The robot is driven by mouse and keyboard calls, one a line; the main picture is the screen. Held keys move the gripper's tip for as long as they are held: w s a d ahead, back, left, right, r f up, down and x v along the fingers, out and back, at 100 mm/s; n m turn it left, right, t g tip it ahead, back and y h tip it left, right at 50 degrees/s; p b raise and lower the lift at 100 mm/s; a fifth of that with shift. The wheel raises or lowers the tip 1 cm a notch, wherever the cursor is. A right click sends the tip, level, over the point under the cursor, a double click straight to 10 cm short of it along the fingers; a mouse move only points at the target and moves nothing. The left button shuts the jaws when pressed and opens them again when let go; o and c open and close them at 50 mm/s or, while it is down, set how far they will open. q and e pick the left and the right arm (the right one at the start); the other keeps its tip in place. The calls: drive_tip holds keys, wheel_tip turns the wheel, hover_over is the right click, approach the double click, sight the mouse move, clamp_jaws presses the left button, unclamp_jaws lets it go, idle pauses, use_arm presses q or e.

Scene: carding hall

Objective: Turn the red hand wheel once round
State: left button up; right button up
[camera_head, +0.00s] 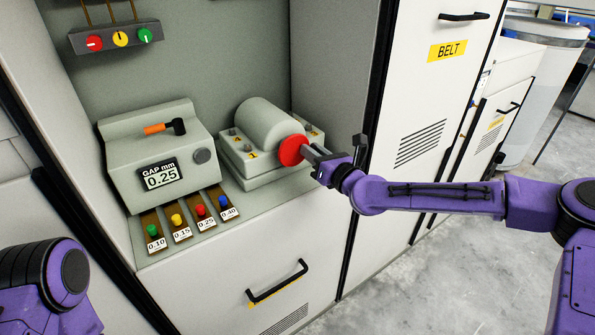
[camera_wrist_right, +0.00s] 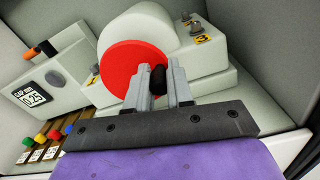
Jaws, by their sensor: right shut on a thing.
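The red hand wheel (camera_head: 291,150) is a flat red disc on the front end of a pale grey cylinder housing (camera_head: 268,122), inside the machine's open bay. It also shows in the right wrist view (camera_wrist_right: 128,70). My right gripper (camera_head: 312,152) reaches it from the right. In the right wrist view its fingers (camera_wrist_right: 160,82) are shut on a dark knob (camera_wrist_right: 158,78) at the wheel's right side. The fingers hide part of the knob and of the wheel's edge. Of my left arm only a purple link shows at the lower left; its gripper is out of view.
Left of the wheel stands a grey gauge box (camera_head: 160,150) reading 0.25, with an orange-handled lever (camera_head: 165,127). Several coloured knobs on gauge strips (camera_head: 190,220) lie in front. A drawer handle (camera_head: 277,282) sticks out below. A BELT cabinet door (camera_head: 430,100) stands to the right.

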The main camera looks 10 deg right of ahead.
drive_tip(key=shift+w+r+m+b, duration=0.1)
drive_tip(key=shift+w+m+b, duration=0.05)
drive_tip(key=shift+m+b, duration=0.35)
drive_tip(key=shift+r, duration=0.15)
drive_tip(key=shift+f+m+b, duration=0.25)
drive_tip(key=shift+m+b, duration=0.15)
drive_tip(key=shift+b, duration=0.15)
drive_tip(key=shift+f+m+b, duration=0.25)
drive_tip(key=shift+m+b, duration=0.45)
drive_tip(key=shift+b, duration=0.2)
drive_tip(key=shift+r, duration=0.1)
